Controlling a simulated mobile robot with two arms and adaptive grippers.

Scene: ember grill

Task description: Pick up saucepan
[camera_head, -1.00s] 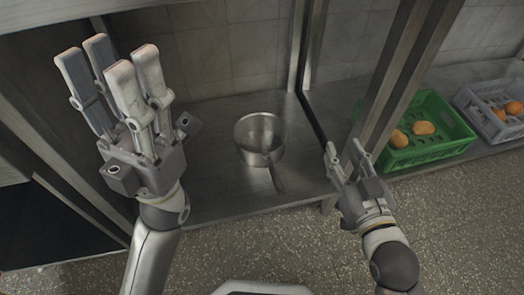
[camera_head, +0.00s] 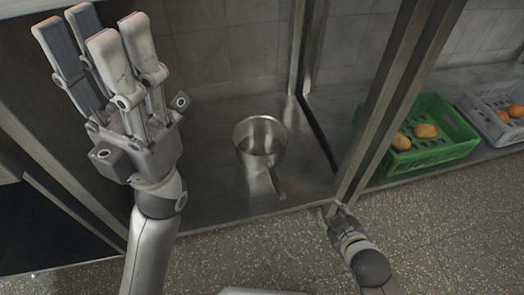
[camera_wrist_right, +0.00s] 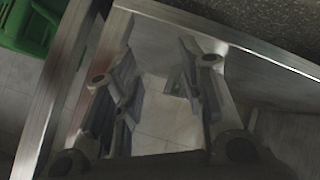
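A metal saucepan (camera_head: 260,140) stands upright on the lower steel shelf (camera_head: 220,190), its handle (camera_head: 276,184) pointing toward the front edge. My left gripper (camera_head: 95,40) is raised at the left of the head view, its fingers apart and empty, well away from the saucepan. My right gripper (camera_head: 335,212) is near the shelf's front edge, right of the saucepan and apart from it. In the right wrist view the right gripper (camera_wrist_right: 158,75) has its fingers apart with nothing between them. I cannot make out the saucepan in that view.
A metal post (camera_head: 385,105) rises just behind the right gripper. A green crate (camera_head: 440,148) with potato-like items stands on the shelf to the right, and it also shows in the right wrist view (camera_wrist_right: 28,25). A grey crate (camera_head: 490,125) stands beyond it. The shelf around the saucepan is clear.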

